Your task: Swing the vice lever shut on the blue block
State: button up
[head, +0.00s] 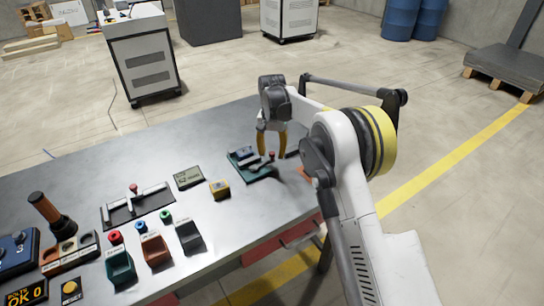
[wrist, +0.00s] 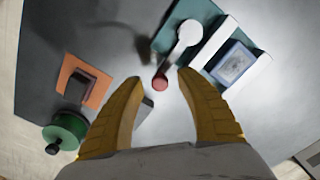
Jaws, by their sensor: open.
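The vice has a teal base (head: 262,174), and the base also shows in the wrist view (wrist: 200,14). The blue block (wrist: 232,62) sits between two pale jaws; it also shows in the head view (head: 243,151). The lever runs from a white round pivot (wrist: 189,32) to a red knob (wrist: 160,84), pointing away from the block. My gripper (head: 271,146) is over the lever end of the vice. Its yellow fingers are spread, and in the wrist view (wrist: 160,76) the knob appears between the fingertips. I cannot tell whether either finger touches it.
An orange pad with a dark block (wrist: 80,83) and a green round part (wrist: 64,134) lie beside the vice. Left on the grey table (head: 80,178) are a yellow box (head: 219,188), a display (head: 188,177), a lever slide (head: 135,205) and coloured bins (head: 157,250).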

jog(key=shift+f, duration=0.25)
grip_shut()
